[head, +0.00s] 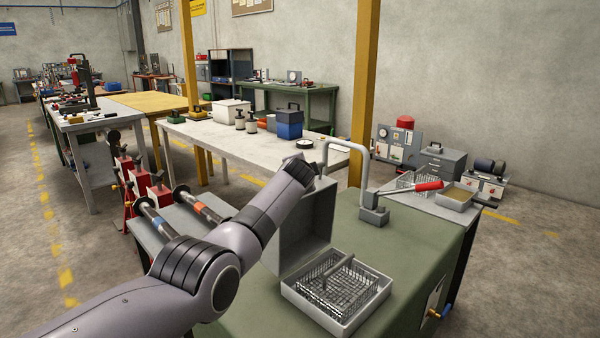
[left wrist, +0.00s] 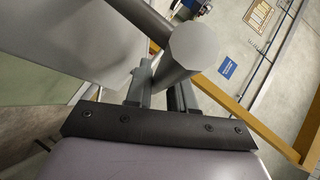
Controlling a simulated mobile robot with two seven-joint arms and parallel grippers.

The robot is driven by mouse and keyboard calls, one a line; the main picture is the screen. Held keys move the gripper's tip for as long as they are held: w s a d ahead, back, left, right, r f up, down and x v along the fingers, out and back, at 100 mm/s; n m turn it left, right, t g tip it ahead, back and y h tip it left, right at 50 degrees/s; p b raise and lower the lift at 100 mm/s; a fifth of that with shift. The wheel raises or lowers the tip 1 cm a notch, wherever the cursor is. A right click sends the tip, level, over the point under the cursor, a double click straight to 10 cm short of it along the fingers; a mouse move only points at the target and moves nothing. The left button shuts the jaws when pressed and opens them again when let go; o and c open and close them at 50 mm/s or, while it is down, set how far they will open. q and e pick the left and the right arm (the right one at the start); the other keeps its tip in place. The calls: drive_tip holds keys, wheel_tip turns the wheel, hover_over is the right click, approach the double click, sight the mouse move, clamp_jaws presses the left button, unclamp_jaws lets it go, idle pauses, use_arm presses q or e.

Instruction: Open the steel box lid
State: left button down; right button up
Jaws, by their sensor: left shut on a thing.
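The steel box (head: 348,327) sits open on the green bench top, with a wire basket (head: 335,292) inside and a grey bar lying across the basket. Its grey lid (head: 303,232) stands up steeply along the box's left side. My left arm reaches over to the lid's upper part; its gripper (head: 314,168) is at the lid's top edge, and the fingers are mostly hidden there. In the left wrist view the left gripper (left wrist: 162,92) is shut on a grey round bar, the lid handle (left wrist: 190,48), beside the flat lid panel (left wrist: 70,40). My right gripper is not in view.
A grey bent-pipe tap (head: 374,212) stands on the green bench (head: 420,240) behind the box. Bench top right of the box is clear.

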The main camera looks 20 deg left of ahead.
use_arm(q)
drive_tip(key=shift+w+a, duration=0.15)
drive_tip(key=shift+a, duration=0.1)
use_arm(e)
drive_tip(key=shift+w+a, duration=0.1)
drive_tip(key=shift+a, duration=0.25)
use_arm(q)
drive_tip(key=c, duration=1.1)
unclamp_jaws()
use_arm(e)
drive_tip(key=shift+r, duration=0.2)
use_arm(q)
drive_tip(key=shift+s+d+r+p, duration=0.25)
drive_tip(key=shift+s+p, duration=0.2)
drive_tip(key=shift+p, duration=0.25)
drive_tip(key=shift+s+d+r+p, duration=0.1)
drive_tip(key=shift+s+r+p, duration=0.1)
drive_tip(key=shift+s+p, duration=0.4)
drive_tip(key=shift+v, duration=2.3)
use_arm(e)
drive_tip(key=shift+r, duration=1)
